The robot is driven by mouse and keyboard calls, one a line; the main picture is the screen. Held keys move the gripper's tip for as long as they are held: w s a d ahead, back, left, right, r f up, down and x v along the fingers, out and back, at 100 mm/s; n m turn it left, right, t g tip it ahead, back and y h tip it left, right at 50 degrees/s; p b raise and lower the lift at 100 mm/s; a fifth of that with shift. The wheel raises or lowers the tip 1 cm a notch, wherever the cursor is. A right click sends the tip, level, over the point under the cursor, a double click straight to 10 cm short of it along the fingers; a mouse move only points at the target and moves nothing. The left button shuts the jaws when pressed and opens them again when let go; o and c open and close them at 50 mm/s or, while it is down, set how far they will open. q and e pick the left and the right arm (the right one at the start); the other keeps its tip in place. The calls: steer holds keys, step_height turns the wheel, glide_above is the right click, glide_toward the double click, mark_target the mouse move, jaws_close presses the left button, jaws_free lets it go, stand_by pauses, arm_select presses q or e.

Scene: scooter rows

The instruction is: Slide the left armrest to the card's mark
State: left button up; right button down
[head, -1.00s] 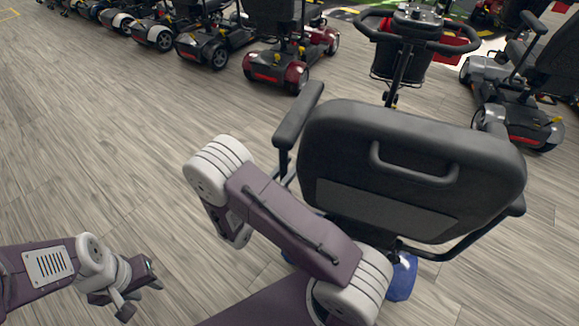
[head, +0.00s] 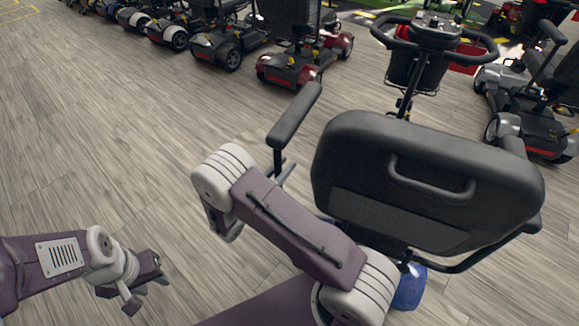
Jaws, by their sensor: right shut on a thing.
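The left armrest (head: 295,115) is a long black pad on a dark post, left of the black seat back (head: 425,180) of the near scooter. A clear gap shows between the pad and the seat back. My right arm reaches up beside the seat and bends down near the armrest's post. My right gripper's fingers are hidden behind my own arm; the grip is on the armrest's lower part, out of sight. My left gripper (head: 147,288) is empty over the floor at the lower left, its fingers apart. I see no card or mark.
The near scooter's handlebar (head: 433,35) stands beyond the seat, with a basket below. A row of parked scooters (head: 290,65) lines the back, and a grey scooter (head: 530,100) stands at the right. The wooden floor (head: 110,150) at the left is clear.

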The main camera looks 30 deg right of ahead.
steer(key=shift+a, duration=0.15)
steer(key=c, duration=1.3)
jaws_free()
steer(key=shift+w, duration=0.1)
steer(key=shift+o, duration=0.3)
steer(key=shift+a, duration=0.15)
steer(key=p+v, duration=0.2)
steer(key=v, duration=0.7)
steer(key=shift+f, duration=0.1)
